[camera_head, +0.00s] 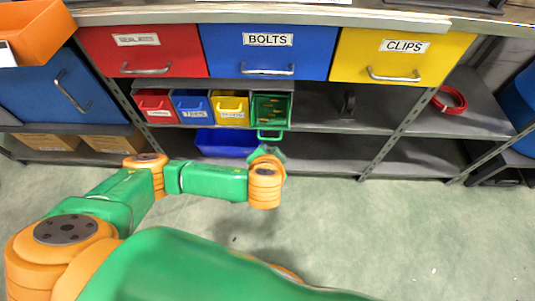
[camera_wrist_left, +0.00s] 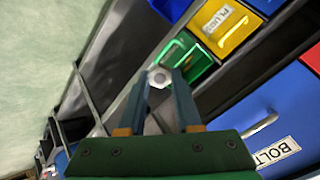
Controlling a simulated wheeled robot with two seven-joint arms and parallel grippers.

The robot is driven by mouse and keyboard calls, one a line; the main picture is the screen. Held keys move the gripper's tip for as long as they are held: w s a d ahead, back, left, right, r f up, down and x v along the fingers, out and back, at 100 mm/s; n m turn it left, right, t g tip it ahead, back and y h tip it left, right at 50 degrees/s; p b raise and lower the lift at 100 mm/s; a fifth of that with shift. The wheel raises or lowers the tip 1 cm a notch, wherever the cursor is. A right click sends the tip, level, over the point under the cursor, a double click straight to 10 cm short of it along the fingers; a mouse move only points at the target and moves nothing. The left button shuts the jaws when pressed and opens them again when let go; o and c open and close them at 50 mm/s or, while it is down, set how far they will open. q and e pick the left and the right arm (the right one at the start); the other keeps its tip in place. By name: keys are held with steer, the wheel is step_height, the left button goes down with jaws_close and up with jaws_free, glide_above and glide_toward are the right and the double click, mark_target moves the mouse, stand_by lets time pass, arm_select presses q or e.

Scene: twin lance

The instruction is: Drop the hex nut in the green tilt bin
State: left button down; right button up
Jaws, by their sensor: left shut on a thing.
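The hex nut (camera_wrist_left: 159,77) is a small silver ring between my left fingertips in the left wrist view; I cannot make it out in the head view. My left gripper (camera_head: 266,152) is shut on it, in front of the lower shelf just below the green tilt bin (camera_head: 271,109). The green bin is the rightmost of the row of small bins and appears tipped open, with small items inside. In the left wrist view the green bin (camera_wrist_left: 184,58) lies just beyond the fingertips, with the nut near its handle. My right gripper is not in view.
Red (camera_head: 156,107), blue (camera_head: 192,106) and yellow (camera_head: 230,108) small bins stand left of the green one. Above are large drawers, including BOLTS (camera_head: 265,54) and CLIPS (camera_head: 400,56). A blue box (camera_head: 226,143) sits below. Shelf space right of the green bin is mostly clear.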

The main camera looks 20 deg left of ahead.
arm_select(q)
steer(key=w+a+b, duration=0.1)
steer(key=w, duration=0.2)
steer(key=w+a+b, duration=0.1)
steer(key=w+b, duration=0.1)
steer(key=w, duration=0.2)
steer(key=w+a+b, duration=0.1)
steer(key=w, duration=0.3)
steer(key=shift+a+f+b, duration=0.1)
steer(key=shift+a+b, duration=0.1)
steer(key=shift+b, duration=0.15)
steer(key=shift+w+a, duration=0.2)
steer(key=shift+w, duration=0.7)
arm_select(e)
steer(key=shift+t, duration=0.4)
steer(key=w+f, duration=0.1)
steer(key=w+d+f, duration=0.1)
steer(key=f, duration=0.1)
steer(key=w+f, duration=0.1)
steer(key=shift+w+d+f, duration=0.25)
arm_select(q)
steer(key=c, duration=0.5)
jaws_free()
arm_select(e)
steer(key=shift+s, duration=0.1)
